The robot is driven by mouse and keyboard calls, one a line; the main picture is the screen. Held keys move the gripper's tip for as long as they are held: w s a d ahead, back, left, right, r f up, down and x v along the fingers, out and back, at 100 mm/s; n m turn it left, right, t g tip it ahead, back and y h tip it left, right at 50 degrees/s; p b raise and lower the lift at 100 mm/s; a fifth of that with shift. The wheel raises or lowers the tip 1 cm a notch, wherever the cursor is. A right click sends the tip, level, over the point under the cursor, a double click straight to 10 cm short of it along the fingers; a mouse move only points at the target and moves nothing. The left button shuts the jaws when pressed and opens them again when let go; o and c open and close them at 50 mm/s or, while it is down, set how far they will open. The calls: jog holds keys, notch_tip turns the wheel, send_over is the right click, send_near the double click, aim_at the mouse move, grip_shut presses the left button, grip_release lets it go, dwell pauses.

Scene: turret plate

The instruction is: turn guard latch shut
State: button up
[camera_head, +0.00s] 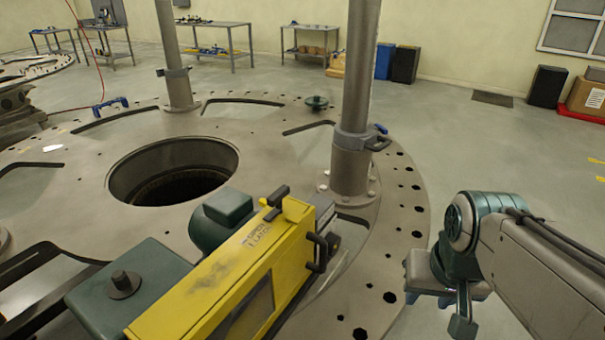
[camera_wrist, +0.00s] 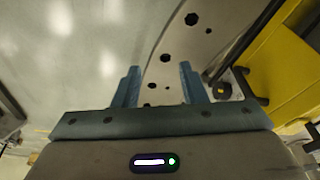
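The yellow guard (camera_head: 225,268) lies over the turret plate in the head view, with dark lettering on top that looks like a latch label. A dark lever (camera_head: 277,197), which looks like the latch, sticks up at its far end. A black handle (camera_head: 317,252) is on its right side. The guard (camera_wrist: 283,68) also shows at the right of the wrist view, with a dark round knob (camera_wrist: 221,91) beside my right finger. My gripper (camera_wrist: 160,86) is open and empty, its fingers apart above the plate. In the head view it is right of the guard, clear of it.
The round turret plate (camera_head: 405,215) has holes along its rim and a large opening (camera_head: 175,172). A metal post (camera_head: 352,110) with a clamp stands beyond the guard, and another post (camera_head: 175,60) stands further left. The floor (camera_head: 500,160) at the right is open.

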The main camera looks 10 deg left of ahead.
jog(key=w+a+r+m, duration=0.1)
jog(key=w+a+r, duration=0.5)
jog(key=w+r, duration=0.25)
notch_tip(320, 180, up, 10)
jog(key=r+m+g+p, duration=0.1)
jog(key=m+g+p, duration=0.1)
jog(key=m+g, duration=0.1)
send_over(279, 192)
notch_tip(279, 192, down, 14)
jog(key=shift+r+b, duration=0.2)
jog(key=shift+b, duration=0.2)
grip_shut()
